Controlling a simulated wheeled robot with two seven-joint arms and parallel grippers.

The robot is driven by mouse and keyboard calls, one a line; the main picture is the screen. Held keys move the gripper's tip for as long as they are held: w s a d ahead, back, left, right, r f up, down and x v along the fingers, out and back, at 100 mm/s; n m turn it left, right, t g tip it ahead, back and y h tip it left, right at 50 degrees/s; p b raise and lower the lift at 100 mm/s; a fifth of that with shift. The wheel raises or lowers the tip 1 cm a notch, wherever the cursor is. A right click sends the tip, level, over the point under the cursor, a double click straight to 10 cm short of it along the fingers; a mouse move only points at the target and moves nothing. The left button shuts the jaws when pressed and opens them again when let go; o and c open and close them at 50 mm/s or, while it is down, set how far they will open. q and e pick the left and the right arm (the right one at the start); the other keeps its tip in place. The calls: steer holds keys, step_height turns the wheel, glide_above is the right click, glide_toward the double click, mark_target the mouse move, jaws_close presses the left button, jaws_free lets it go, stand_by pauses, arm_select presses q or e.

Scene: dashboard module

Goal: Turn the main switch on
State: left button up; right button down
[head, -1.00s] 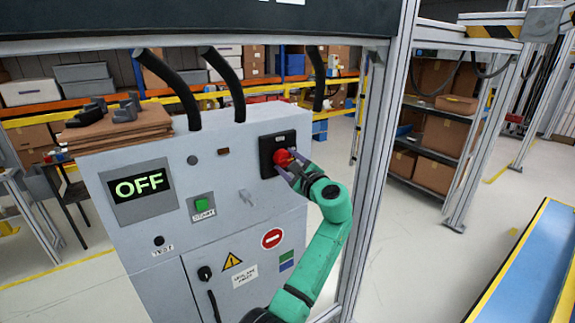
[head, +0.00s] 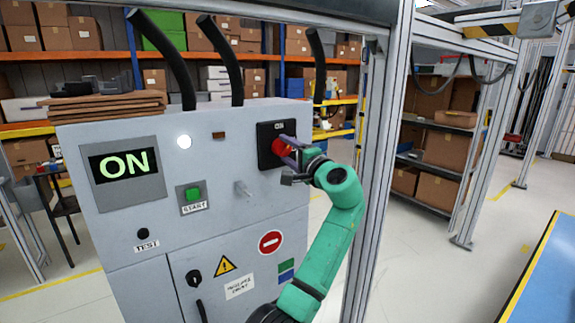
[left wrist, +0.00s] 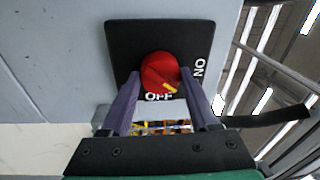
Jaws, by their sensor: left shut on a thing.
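The main switch is a red rotary knob (head: 281,147) on a black plate (head: 266,133) at the upper right of the grey cabinet's front. My left gripper (head: 291,150) is shut on the red knob, one finger on each side. In the left wrist view the knob (left wrist: 158,72) shows a yellow mark at its lower right, between the OFF and ON labels. The display (head: 123,164) at the cabinet's left reads ON in green. A round lamp (head: 184,142) beside it is lit white. My right gripper is not in view.
A metal frame post (head: 385,180) stands just right of my left arm. Shelves with boxes stand behind.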

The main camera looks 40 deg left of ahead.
arm_select(q)
steer(key=n+b, duration=0.3)
steer(key=n, duration=0.1)
steer(key=shift+f, duration=0.25)
steer(key=n+b, duration=0.1)
steer(key=n, duration=0.2)
steer(key=shift+r+g+y+b, duration=0.15)
steer(key=shift+g+y+b, duration=0.15)
steer(key=shift+g+b, duration=0.1)
steer(key=shift+w+n, duration=0.1)
steer(key=shift+n, duration=0.6)
steer(key=shift+r, duration=0.1)
steer(key=o, duration=1.4)
